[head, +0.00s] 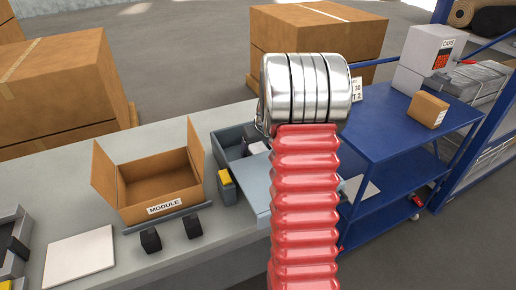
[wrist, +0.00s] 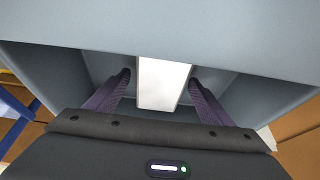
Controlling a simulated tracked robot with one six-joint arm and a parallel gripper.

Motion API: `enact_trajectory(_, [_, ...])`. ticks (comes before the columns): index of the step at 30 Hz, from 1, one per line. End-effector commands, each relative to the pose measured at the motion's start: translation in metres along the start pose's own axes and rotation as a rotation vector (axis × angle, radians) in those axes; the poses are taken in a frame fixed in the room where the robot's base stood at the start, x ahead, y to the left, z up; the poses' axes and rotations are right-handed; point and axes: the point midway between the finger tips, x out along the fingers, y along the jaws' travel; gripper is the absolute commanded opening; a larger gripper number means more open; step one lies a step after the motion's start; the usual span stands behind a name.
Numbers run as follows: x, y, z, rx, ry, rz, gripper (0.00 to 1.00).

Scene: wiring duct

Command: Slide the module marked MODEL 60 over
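In the wrist view my gripper (wrist: 159,78) reaches into a grey walled container (wrist: 220,40). Its two dark purple fingers stand on either side of a plain white block (wrist: 163,84). A small gap shows at the left finger; the right finger is close to the block, and contact there is unclear. No MODEL 60 marking is legible in either view. In the head view, my red bellows arm and silver joint hide the gripper. The open grey container (head: 229,137) shows left of the arm, with pale and dark pieces inside, partly hidden.
An open cardboard box (head: 160,183) labelled MODULE stands on the bench, with two black blocks (head: 192,226) in front. A white plate (head: 79,257) lies at left. A yellow-topped grey piece (head: 227,186) stands by the container. A blue cart (head: 387,125) is at right.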

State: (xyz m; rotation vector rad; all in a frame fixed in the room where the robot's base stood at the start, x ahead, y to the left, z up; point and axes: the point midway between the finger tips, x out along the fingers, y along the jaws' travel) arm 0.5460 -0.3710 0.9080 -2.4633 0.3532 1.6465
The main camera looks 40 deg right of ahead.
Motion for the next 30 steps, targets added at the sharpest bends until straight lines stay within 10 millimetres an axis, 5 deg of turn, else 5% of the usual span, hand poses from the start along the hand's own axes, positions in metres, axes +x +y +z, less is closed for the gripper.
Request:
enact_trajectory(24, [-0.0003,-0.0004,-0.0002,0.0,0.0,0.0,0.17])
enact_trajectory(30, [0.0002,-0.0003,-0.0013,-0.001,0.0,0.0,0.16])
